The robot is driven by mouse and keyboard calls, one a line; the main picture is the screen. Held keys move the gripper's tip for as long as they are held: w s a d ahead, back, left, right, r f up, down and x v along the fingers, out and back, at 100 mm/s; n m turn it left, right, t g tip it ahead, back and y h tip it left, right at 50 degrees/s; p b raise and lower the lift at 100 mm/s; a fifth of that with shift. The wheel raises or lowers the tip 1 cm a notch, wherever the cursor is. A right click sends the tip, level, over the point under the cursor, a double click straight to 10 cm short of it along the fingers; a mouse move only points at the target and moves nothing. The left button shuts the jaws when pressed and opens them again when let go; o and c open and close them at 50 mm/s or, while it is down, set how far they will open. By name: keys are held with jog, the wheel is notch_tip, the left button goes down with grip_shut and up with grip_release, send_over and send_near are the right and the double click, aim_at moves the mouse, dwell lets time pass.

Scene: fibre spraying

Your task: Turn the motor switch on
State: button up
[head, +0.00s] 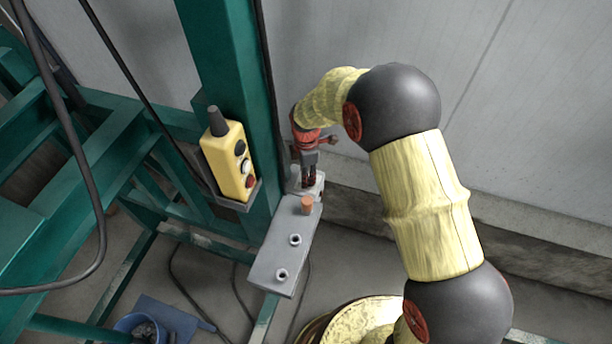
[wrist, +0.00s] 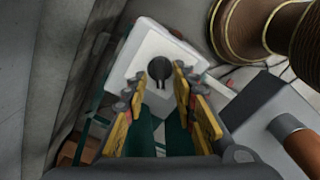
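The motor switch looks to be a pale box with a round black knob (wrist: 159,69), seen face-on in the wrist view. In the head view, the pale switch box (head: 318,185) is mostly hidden behind my gripper (head: 310,181). My gripper (wrist: 160,74) is open, with yellow-padded fingers. In the wrist view its fingertips appear on either side of the knob, with visible gaps. I cannot tell whether they are level with the knob or short of it. A dark slot or stem shows at the knob's lower edge.
A grey box (head: 272,262) with an orange-brown cylinder (head: 307,205) and two metal fittings lies just in front. A yellow button pendant (head: 226,158) is at the left, by a green steel post (head: 222,60). A grey wall (head: 540,120) stands behind. A blue bucket (head: 138,326) is on the floor.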

jog(key=shift+c, duration=1.2)
jog(key=c, duration=0.4)
grip_shut()
